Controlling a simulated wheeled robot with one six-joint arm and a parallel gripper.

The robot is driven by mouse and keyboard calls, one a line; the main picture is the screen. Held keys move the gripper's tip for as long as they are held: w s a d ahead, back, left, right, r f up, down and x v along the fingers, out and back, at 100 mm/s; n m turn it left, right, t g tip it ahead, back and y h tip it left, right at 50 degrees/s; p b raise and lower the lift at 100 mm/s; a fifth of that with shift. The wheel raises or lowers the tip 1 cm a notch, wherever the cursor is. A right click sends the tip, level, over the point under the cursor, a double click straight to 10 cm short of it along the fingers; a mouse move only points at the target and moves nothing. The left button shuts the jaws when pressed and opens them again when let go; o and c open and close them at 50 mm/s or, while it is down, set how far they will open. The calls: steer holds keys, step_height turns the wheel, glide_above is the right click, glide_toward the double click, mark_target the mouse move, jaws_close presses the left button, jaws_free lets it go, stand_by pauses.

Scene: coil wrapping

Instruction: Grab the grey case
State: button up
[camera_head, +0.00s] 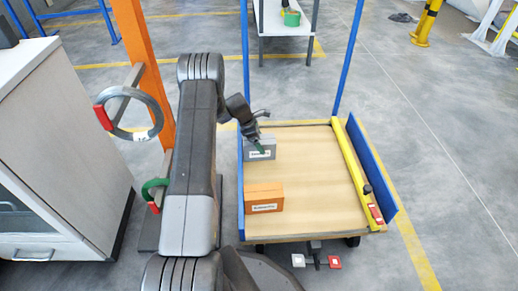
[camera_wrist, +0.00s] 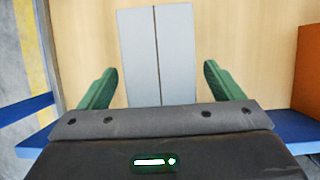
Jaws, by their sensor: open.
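The grey case (camera_head: 262,149) is a small box with a white label on its front. It stands on the wooden bed of a cart (camera_head: 310,185), near the far left corner. In the wrist view the grey case (camera_wrist: 157,50) shows from above with a dark seam down its middle. My gripper (camera_wrist: 158,82) is open, with one green finger to the left and one to the right of the case. Gaps show between both fingers and the case. In the head view my gripper (camera_head: 257,143) is at the case, and the exact height between them is hard to tell.
An orange case (camera_head: 264,196) stands nearer on the cart; its edge shows right in the wrist view (camera_wrist: 308,70). Blue side panels (camera_head: 372,165) and a yellow bar (camera_head: 350,165) edge the cart. An orange post (camera_head: 143,60) with rings and a grey cabinet (camera_head: 60,150) stand left.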

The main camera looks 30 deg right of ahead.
steer(key=shift+f, duration=0.25)
stand_by(0.4)
steer(key=c, duration=1.3)
steer(key=shift+c, duration=1)
steer(key=shift+r, duration=0.15)
